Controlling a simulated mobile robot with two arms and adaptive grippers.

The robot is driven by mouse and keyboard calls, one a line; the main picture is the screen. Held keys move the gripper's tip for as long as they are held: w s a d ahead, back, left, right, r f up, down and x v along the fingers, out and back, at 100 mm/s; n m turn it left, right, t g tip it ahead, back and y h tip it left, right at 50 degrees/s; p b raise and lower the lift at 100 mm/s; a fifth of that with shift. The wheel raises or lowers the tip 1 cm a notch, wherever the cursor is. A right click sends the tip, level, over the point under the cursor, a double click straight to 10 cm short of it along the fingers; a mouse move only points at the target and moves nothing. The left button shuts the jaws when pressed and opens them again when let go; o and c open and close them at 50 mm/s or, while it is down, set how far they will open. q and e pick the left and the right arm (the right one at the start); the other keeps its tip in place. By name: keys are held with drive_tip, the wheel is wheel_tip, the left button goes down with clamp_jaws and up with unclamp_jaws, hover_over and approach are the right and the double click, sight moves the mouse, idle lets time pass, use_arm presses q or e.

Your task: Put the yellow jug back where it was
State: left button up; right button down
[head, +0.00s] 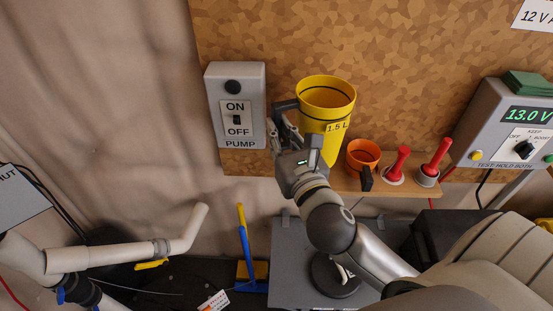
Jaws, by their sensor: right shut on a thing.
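The yellow jug (338,108), marked 1.5 L, is in the upper middle of the head view, upright in front of the cork-patterned board. Its open top faces me and has a dark line inside. My right gripper (284,121) reaches in from the lower right and is shut on the jug at its left side. The gripper and wrist hide the handle side and part of the jug's lower end. The jug is over the narrow wooden shelf (400,188); I cannot tell whether its base touches it. My left gripper is not in view.
A grey PUMP switch box (235,82) is close left of my gripper. An orange cup (363,155) and two red-handled levers (399,162) stand right of the jug. A grey meter box (509,125) is further right. A pale pipe (120,255) lies lower left.

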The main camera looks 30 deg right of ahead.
drive_tip(key=w+d+f, duration=0.1)
drive_tip(key=w+f, duration=0.3)
drive_tip(key=f, duration=0.4)
drive_tip(key=shift+w+d+f, duration=0.2)
drive_tip(key=shift+d+f, duration=0.15)
drive_tip(key=shift+f, duration=0.15)
drive_tip(key=shift+f, duration=0.15)
drive_tip(key=c, duration=1.5)
unclamp_jaws()
drive_tip(key=shift+o, duration=0.2)
